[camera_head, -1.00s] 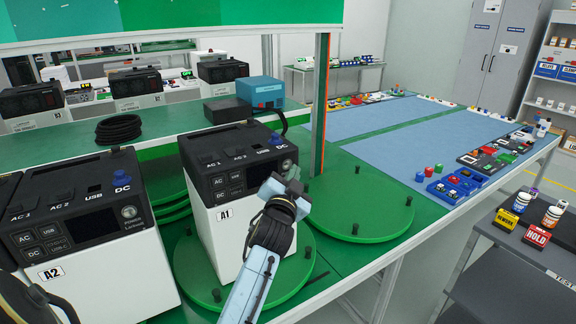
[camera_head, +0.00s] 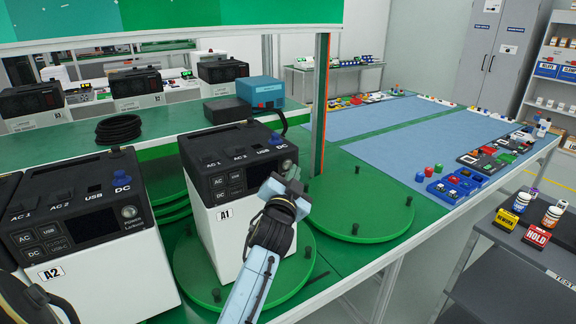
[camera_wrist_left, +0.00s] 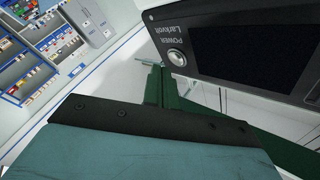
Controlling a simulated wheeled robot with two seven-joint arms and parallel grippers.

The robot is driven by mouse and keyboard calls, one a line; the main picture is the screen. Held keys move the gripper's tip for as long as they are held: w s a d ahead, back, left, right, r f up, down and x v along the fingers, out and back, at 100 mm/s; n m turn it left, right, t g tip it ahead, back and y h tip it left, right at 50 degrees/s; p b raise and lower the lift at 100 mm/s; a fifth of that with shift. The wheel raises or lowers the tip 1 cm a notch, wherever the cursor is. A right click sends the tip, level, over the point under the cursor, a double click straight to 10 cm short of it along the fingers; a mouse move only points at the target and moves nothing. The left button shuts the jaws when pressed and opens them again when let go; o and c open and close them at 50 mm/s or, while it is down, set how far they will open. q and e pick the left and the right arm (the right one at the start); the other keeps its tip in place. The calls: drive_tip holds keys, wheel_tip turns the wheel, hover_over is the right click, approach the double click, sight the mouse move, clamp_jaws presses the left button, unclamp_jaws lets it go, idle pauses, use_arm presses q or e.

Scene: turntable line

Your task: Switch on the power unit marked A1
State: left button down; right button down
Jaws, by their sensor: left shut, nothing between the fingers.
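The power unit marked A1 (camera_head: 222,238) is a white box with a black top and panel, standing on a green turntable disc (camera_head: 297,283). In the left wrist view, the round silver POWER button (camera_wrist_left: 177,57) and the dark screen (camera_wrist_left: 245,52) of a unit show close beyond the gripper body. I cannot tell whether the fingertips touch the button. My right gripper is not in view.
A similar unit marked A2 (camera_head: 110,275) stands close on the left. An empty green turntable (camera_head: 362,205) with small pegs is on the right. A blue box (camera_head: 261,91) and a coiled black cable (camera_head: 118,128) lie behind. An orange-edged post (camera_head: 320,110) rises behind the gripper.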

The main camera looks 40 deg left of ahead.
use_arm(q)
drive_tip(key=shift+a, duration=0.1)
idle(0.3)
drive_tip(key=shift+w+a, duration=0.2)
drive_tip(key=shift+a, duration=0.1)
drive_tip(key=shift+w+a, duration=0.1)
drive_tip(key=shift+a, duration=0.2)
idle(0.8)
drive_tip(key=shift+d, duration=0.1)
drive_tip(key=shift+s+d+p, duration=0.3)
drive_tip(key=shift+d, duration=0.3)
drive_tip(key=d, duration=0.1)
drive_tip(key=s+d, duration=0.1)
drive_tip(key=d, duration=0.1)
drive_tip(key=s+d, duration=0.1)
drive_tip(key=shift+d, duration=0.3)
